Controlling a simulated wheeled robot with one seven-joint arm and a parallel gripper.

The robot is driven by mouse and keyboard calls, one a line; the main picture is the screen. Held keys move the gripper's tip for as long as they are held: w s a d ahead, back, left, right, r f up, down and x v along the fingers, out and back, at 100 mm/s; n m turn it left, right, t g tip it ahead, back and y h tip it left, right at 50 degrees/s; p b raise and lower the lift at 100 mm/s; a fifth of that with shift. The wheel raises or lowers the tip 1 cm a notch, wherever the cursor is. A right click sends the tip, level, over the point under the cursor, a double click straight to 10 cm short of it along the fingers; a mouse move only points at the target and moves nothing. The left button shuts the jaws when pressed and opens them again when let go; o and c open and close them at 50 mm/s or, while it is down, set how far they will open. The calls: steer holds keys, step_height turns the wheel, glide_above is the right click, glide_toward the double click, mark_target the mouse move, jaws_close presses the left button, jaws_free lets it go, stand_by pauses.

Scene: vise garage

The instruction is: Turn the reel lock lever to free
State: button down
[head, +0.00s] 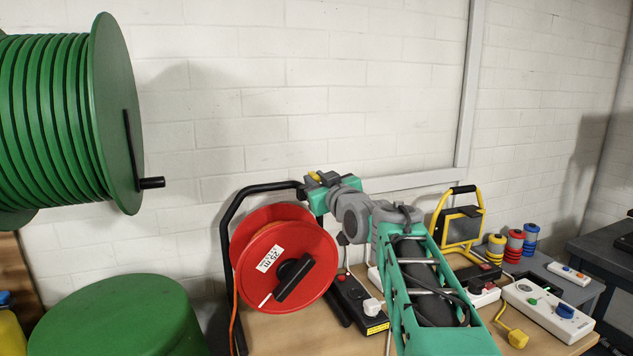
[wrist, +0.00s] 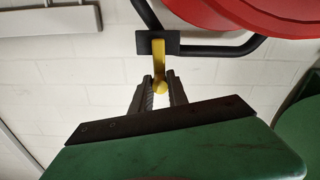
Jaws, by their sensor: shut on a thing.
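The reel lock lever (wrist: 160,62) is yellow with a round knob and sits on a small black plate (wrist: 146,42) on the reel's frame. In the wrist view, my gripper (wrist: 160,80) has its two grey fingers on either side of the knob, shut on it. In the head view, my gripper (head: 317,183) is at the top right of the black frame (head: 229,222), with a little yellow showing there. The red reel (head: 262,248) hangs in the frame, with a white label and a black handle. Lever markings cannot be read.
A big green reel (head: 118,110) with a black crank fills the upper left. A green drum (head: 125,310) stands below it. On the bench (head: 450,322) are a yellow work lamp (head: 460,226), a white power strip (head: 548,308) and several coloured spools. A white brick wall is close behind.

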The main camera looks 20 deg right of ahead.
steer(key=shift+f, duration=0.15)
steer(key=n+b, duration=0.1)
steer(key=b, duration=0.1)
steer(key=a+n+b, duration=0.1)
steer(key=b, duration=0.1)
steer(key=shift+f, duration=0.3)
steer(key=a+n+b, duration=0.1)
steer(key=n+b, duration=0.1)
steer(key=b, duration=0.1)
steer(key=f+n+b, duration=0.1)
steer(key=n+b, duration=0.2)
steer(key=a+n+b, duration=0.1)
steer(key=n+b, duration=0.2)
steer(key=b, duration=0.1)
steer(key=shift+a+f, duration=0.2)
steer(key=shift+a, duration=0.1)
steer(key=shift+a+f+n+b, duration=0.15)
steer(key=shift+a+n+b, duration=0.05)
steer(key=shift+n+b, duration=0.7)
steer(key=shift+a+f+n+b, duration=0.1)
steer(key=shift+a+n+b, duration=0.05)
steer(key=shift+n+b, duration=0.7)
steer(key=shift+n, duration=0.25)
steer(key=c, duration=1.3)
jaws_free()
steer(key=shift+f, duration=0.2)
